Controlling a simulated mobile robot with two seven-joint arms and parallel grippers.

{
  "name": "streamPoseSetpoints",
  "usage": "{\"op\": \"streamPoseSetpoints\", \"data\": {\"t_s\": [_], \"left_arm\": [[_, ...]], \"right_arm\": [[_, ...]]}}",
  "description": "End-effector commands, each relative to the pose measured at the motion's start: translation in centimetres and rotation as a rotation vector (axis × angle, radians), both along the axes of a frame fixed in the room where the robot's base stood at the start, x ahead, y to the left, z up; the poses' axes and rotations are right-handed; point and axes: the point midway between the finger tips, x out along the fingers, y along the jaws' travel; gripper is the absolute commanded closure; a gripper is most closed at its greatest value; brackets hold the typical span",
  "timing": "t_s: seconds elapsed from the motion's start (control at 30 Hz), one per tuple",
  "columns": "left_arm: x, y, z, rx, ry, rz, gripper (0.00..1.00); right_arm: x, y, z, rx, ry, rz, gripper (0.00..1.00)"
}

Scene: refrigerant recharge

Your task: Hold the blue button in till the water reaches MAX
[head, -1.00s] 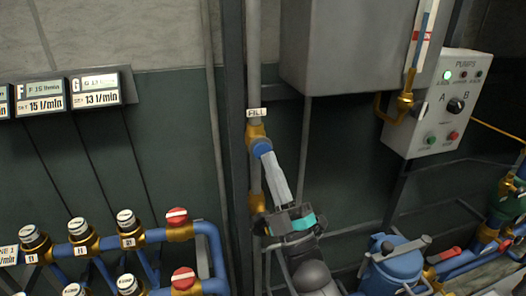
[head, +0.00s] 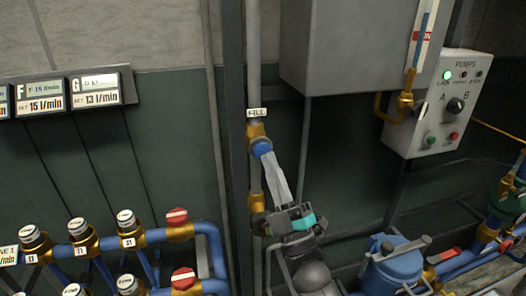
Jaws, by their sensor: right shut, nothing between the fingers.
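The blue button (head: 262,147) sits on the brass fitting of the vertical fill pipe, below a small "FILL" label (head: 257,113). My right gripper (head: 265,157) is shut, with nothing between its fingers. Its fingertips are at the button's lower face and seem to touch it. I cannot tell how far in the button is. The sight tube (head: 424,45) at the upper right holds a blue water column (head: 423,40) beside a red mark (head: 422,36). The lettering on the mark is too small to read, and the tube's top is cut off. My left gripper is not in view.
A grey box (head: 345,50) hangs right of the fill pipe. The pump panel (head: 438,105) with a lit green lamp is farther right. Blue pipes with red-capped valves (head: 178,216) are at lower left. A blue canister (head: 395,265) stands at lower right.

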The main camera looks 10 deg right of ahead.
Motion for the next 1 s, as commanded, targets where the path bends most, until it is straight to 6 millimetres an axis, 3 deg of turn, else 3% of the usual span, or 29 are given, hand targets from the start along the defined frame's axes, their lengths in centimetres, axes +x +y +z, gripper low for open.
{"op": "streamPoseSetpoints", "data": {"t_s": [1.0], "left_arm": [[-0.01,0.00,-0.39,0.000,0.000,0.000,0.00]], "right_arm": [[0.89,0.02,0.00,0.000,0.000,0.000,1.00]]}}
